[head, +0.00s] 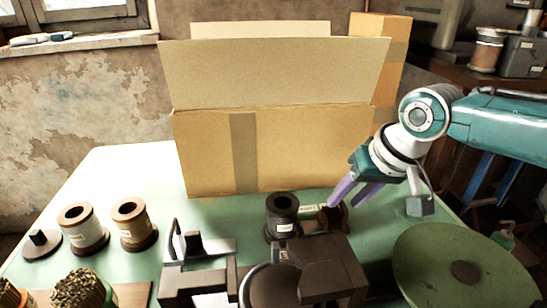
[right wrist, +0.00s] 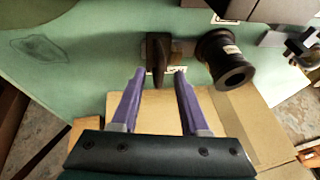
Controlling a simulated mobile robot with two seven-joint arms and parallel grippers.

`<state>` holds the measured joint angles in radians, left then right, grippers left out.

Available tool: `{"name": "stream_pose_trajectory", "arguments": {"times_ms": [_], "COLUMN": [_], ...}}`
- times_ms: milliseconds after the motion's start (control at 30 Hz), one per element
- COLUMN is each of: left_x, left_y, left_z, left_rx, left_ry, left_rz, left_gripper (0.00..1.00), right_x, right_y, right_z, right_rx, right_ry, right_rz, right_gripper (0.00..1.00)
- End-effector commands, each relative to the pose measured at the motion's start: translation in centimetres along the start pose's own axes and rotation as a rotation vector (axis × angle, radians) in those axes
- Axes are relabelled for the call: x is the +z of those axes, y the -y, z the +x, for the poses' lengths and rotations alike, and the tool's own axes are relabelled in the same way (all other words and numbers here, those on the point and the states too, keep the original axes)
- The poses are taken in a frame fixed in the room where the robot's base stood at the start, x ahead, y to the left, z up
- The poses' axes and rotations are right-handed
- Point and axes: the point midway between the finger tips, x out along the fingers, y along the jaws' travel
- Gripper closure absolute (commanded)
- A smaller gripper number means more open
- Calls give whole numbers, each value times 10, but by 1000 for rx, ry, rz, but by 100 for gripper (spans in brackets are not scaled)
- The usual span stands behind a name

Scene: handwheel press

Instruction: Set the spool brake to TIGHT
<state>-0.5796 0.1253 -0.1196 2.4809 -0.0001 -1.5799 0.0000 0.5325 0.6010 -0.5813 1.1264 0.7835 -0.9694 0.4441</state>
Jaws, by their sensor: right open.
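The spool brake appears to be a dark knob (right wrist: 158,60) on a small brown mount, with pale labels beside it. In the head view the knob (head: 335,216) is partly hidden by my right gripper and dark machine parts. The label lettering is too small to read surely. A black spool (head: 283,214) stands beside it; it also shows in the right wrist view (right wrist: 226,60). My right gripper (head: 347,203) is open, with its purple fingers pointing at the knob. In the right wrist view the knob's near end lies between the fingertips (right wrist: 160,72); contact cannot be told. My left gripper is out of view.
A large cardboard box (head: 290,150) stands behind the knob, close to my right gripper. Dark press parts (head: 330,265) lie in front. A round green disc (head: 465,268) is at right. Several pale and brown spools stand at left on the green table (head: 125,170).

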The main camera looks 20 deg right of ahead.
Motion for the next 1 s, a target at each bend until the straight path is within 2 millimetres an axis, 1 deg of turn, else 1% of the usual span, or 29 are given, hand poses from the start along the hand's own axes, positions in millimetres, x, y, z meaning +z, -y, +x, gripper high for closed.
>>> {"name": "stream_pose_trajectory", "arguments": {"times_ms": [133,533,1000], "left_x": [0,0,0], "left_y": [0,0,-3], "left_z": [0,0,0], "left_rx": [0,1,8], "left_ry": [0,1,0], "left_rz": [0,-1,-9], "left_gripper": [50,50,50], "right_x": [0,0,0], "right_y": [0,0,0], "right_z": [0,0,0], "right_rx": [0,0,0], "right_ry": [0,1,1], "right_rz": [0,0,0], "right_gripper": [55,100,100]}}
